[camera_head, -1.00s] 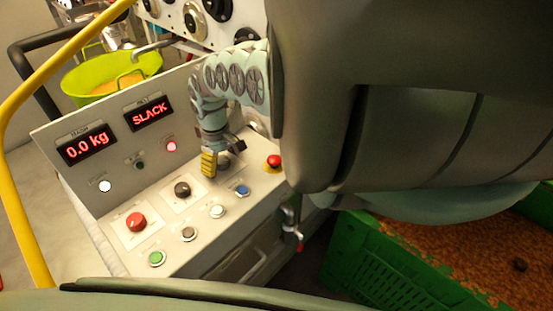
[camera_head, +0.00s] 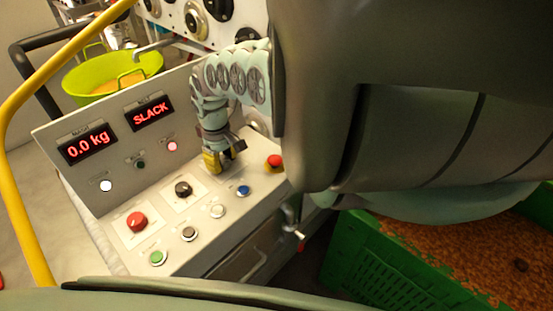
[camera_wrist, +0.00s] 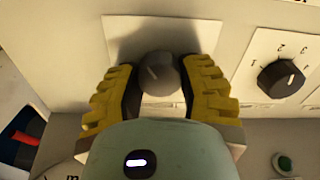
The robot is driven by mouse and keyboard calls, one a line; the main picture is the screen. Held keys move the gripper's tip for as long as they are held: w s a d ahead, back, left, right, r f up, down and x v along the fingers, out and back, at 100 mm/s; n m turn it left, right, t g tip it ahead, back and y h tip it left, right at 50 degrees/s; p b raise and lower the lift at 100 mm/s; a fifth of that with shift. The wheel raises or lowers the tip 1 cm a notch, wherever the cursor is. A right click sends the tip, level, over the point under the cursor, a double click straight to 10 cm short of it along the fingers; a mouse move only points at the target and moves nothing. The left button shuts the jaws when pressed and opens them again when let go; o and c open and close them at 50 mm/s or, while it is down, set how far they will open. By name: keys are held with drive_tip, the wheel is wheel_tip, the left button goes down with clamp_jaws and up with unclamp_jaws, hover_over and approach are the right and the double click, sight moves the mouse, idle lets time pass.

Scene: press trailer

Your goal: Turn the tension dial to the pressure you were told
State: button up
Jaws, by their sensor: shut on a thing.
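A round grey dial with a pale pointer line (camera_wrist: 158,72) sits on a white plate, between my gripper's two yellow-padded fingers in the wrist view. I take it to be the tension dial, but its label cannot be read. My gripper (camera_head: 222,161) is shut on it and reaches down to the sloped control panel (camera_head: 205,235); it also shows in the wrist view (camera_wrist: 163,90). In the head view the fingers hide most of this dial. Red displays read "0.0 kg" (camera_head: 87,144) and "SLACK" (camera_head: 149,113).
A black numbered selector (camera_head: 183,188) stands beside the held dial, with a red knob (camera_head: 137,222) farther left. A red mushroom button (camera_head: 274,162) is close on the right. Green (camera_head: 157,257), white (camera_head: 217,210) and blue (camera_head: 243,190) buttons line the front. A yellow rail (camera_head: 18,210) runs at left.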

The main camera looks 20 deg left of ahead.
drive_tip(key=shift+m, duration=0.3)
drive_tip(key=m, duration=0.3)
drive_tip(key=shift+m, duration=0.3)
drive_tip(key=m, duration=0.3)
drive_tip(key=shift+m, duration=0.3)
drive_tip(key=m, duration=0.5)
drive_tip(key=shift+w, duration=0.1)
drive_tip(key=shift+f+m, duration=0.15)
drive_tip(key=shift+m, duration=1.25)
